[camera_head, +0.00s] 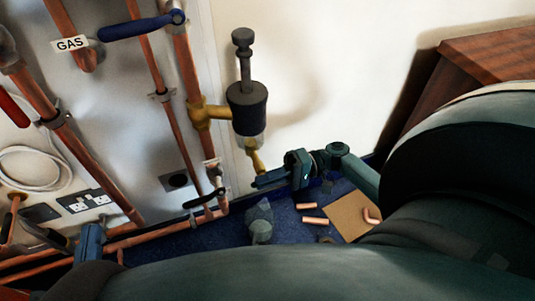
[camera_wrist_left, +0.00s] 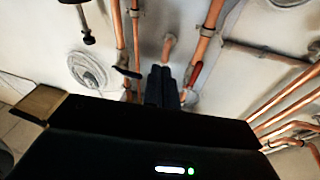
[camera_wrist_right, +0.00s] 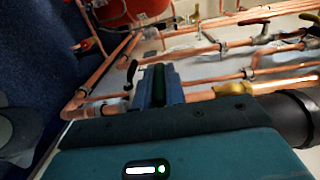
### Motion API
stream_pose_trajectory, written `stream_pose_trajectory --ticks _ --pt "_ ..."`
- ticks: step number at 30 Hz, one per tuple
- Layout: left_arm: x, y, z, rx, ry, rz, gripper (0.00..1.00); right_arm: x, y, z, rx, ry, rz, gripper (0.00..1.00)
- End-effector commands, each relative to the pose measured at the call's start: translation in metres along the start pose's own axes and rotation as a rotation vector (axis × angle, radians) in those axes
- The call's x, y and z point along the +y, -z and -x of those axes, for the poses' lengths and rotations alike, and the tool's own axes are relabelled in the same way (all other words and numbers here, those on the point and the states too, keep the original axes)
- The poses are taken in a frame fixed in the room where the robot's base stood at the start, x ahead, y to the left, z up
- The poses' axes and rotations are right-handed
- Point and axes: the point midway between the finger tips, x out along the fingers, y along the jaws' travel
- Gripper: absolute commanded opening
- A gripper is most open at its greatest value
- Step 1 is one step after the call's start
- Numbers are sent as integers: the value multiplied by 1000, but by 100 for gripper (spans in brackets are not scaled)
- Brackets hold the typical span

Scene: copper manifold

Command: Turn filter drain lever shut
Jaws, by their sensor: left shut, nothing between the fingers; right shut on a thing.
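The filter (camera_head: 247,100) has a dark cap and a clear bowl, on a brass tee from a copper pipe. Its brass drain fitting (camera_head: 255,162) hangs below the bowl; brass also shows in the right wrist view (camera_wrist_right: 232,88). My right gripper (camera_head: 258,182) comes in from the right, its fingertips just under the drain fitting. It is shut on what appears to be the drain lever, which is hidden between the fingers. Its fingers also show in the right wrist view (camera_wrist_right: 158,80). My left gripper (camera_head: 90,238) is shut and empty at the lower left; it shows in the left wrist view (camera_wrist_left: 162,82).
A black-handled valve (camera_head: 204,198) sits on a pipe left of my right gripper. Copper offcuts (camera_head: 314,219) and a brown sheet (camera_head: 350,214) lie on the blue floor. Pipes crowd the left wall.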

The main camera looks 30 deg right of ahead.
Motion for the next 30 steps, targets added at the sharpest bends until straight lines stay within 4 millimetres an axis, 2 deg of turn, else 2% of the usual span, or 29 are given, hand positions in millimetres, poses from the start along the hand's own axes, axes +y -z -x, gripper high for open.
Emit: stream_pose_trajectory --ticks 1,9,22,23,30 --pt "1 -3 0 7 -2 9 0 4 -1 -2 -5 22 0 0" --pt "2 -1 -1 18 -6 36 0 2 -2 -2 -7 81 -2 0" --pt "2 0 -2 19 -6 39 0 1 -2 -2 -7 90 -5 0" --pt "2 0 -2 19 -6 39 0 1 -2 -2 -7 90 -5 17" --pt "2 0 -2 20 -6 39 0 1 -1 -1 -4 87 -3 34"
